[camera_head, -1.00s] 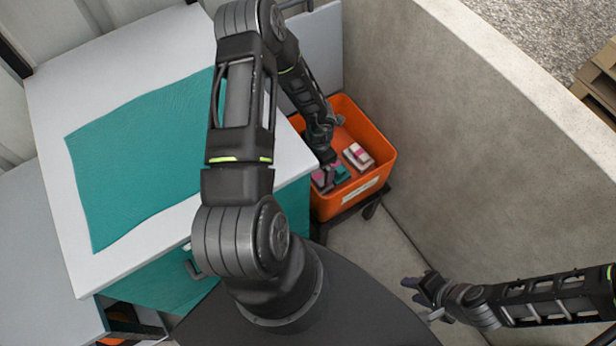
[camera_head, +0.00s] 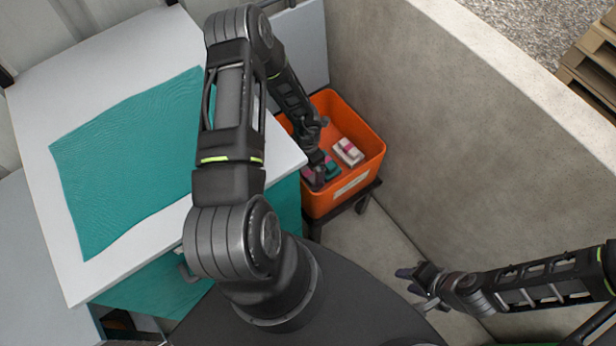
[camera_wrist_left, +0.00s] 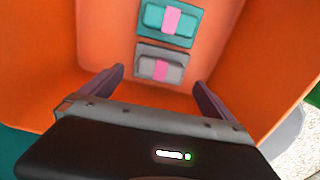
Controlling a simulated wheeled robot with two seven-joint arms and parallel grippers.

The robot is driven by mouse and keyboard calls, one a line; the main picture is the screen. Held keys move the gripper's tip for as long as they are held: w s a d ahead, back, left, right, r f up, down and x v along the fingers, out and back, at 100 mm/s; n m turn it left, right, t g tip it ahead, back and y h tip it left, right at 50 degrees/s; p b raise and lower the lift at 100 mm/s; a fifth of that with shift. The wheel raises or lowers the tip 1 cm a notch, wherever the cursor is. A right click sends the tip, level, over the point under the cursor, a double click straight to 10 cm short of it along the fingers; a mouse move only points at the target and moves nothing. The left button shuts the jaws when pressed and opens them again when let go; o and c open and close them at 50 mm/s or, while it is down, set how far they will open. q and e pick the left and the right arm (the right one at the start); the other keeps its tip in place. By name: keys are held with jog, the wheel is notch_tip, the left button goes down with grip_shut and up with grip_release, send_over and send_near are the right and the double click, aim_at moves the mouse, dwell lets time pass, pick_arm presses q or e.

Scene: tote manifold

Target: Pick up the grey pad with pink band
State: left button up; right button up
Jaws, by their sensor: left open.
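The grey pad with pink band (camera_wrist_left: 158,69) lies in the orange tote, just beyond my left fingertips in the left wrist view. In the head view the left gripper (camera_head: 317,180) reaches down into the tote. My right gripper (camera_head: 414,286) is away from the tote at the lower right, with its fingers apart and nothing visible between them.
The orange tote (camera_head: 371,172) stands on a dark stand beside a concrete wall (camera_head: 450,130). A teal pad with pink band (camera_wrist_left: 185,24) lies beyond the grey one. A white table (camera_head: 90,75) with teal cloth stands left.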

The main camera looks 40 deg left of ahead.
aim_at(308, 173)
pick_arm(q)
jog(key=f, duration=0.5)
jog(key=shift+w, duration=0.25)
jog(key=shift+c, duration=0.6)
jog(key=c, duration=1)
jog(key=shift+r, duration=0.15)
notch_tip(308, 173, up, 28)
jog(key=p, duration=0.5)
jog(key=shift+p, duration=0.3)
jog(key=shift+f, duration=0.2)
